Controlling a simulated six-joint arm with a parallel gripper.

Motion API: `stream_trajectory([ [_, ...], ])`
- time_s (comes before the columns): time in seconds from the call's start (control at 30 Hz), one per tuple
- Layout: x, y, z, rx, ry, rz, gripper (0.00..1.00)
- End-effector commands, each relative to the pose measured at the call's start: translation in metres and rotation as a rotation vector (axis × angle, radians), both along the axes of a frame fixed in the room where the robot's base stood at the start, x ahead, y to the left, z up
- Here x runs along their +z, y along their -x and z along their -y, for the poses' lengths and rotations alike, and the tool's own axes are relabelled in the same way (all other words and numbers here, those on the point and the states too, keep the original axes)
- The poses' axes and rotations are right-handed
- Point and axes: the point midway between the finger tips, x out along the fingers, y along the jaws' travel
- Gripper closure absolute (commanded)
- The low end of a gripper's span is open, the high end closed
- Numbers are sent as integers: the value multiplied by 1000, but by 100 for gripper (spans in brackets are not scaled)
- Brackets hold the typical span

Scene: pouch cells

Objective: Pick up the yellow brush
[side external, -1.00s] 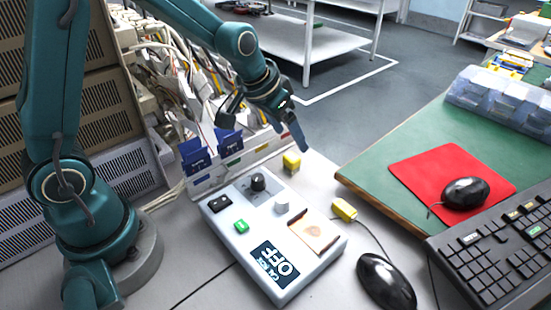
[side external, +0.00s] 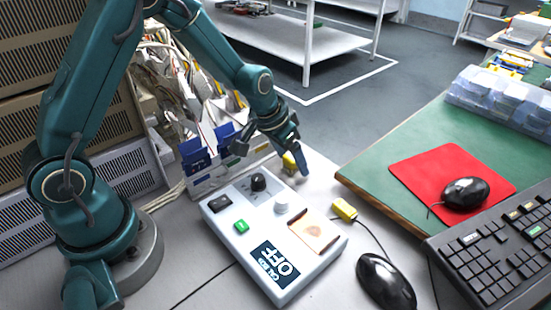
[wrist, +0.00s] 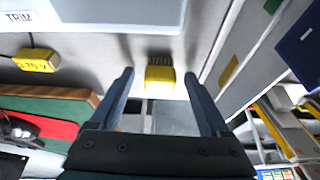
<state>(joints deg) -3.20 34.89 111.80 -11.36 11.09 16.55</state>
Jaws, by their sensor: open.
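The yellow brush (wrist: 160,76) is a small yellow block with a dark bristle edge. In the wrist view it sits on the light grey bench between my two open fingers, a little beyond their tips. In the side view the brush (side external: 289,161) stands behind the grey control box and is partly hidden by a finger. My gripper (side external: 272,160) is open and empty, low above the bench, with its fingers on either side of the brush as seen from the wrist (wrist: 158,76). I cannot tell whether a finger touches it.
A grey control box (side external: 262,262) with knobs and a display lies in front. A yellow plug (side external: 344,209) with a cable and a black mouse (side external: 386,282) lie to its right. Blue clips (side external: 195,157) on a rack stand left of the brush. A green-topped table (side external: 385,150) is at right.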

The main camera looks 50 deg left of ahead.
Motion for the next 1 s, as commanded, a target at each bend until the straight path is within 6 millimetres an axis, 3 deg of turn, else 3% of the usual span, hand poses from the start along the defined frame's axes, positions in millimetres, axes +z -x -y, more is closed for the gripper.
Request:
stream_trajectory([
  [0.07,0,0,0,0,0,0,20],
  [0.27,0,0,0,0,0,0,96],
  [0.3,0,0,0,1,0,0,100],
  [0.63,8,-1,0,1,1,4,100],
  [1.0,75,-1,0,0,-1,8,100],
])
